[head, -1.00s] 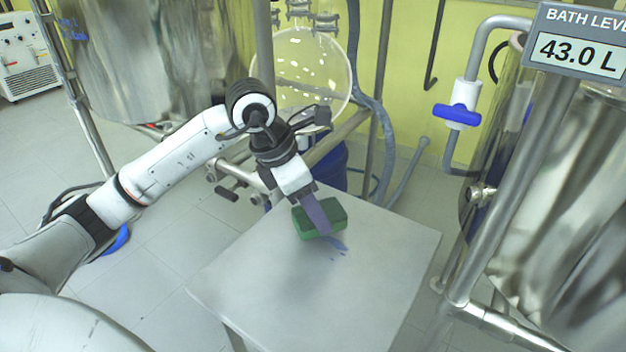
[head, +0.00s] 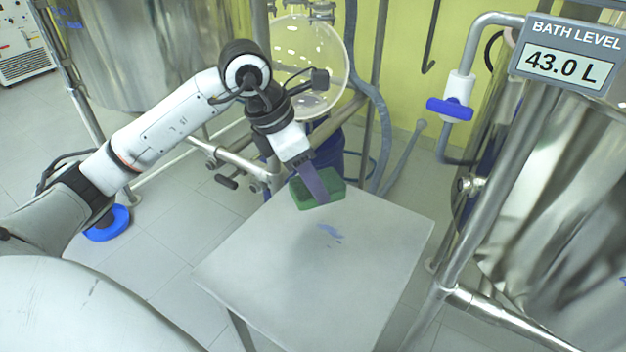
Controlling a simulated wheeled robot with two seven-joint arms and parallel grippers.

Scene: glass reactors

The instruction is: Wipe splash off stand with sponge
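The stand (head: 300,275) is a small grey table with a flat square top. A blue splash (head: 330,234) lies on its top, in the back half. My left gripper (head: 318,190) points down at the stand's back corner, with its purple finger against a green sponge (head: 332,184). The sponge is between its fingers as far as I can see; the far finger is hidden. The sponge is behind the splash and apart from it; whether it touches the top is unclear. My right gripper is not in view.
A steel vessel with pipes and a "BATH LEVEL 43.0 L" display (head: 568,64) stands at the right. A round glass flask (head: 308,75) and a blue container (head: 328,150) are behind the stand. Another steel vessel (head: 165,50) is at the back left. The stand's front is clear.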

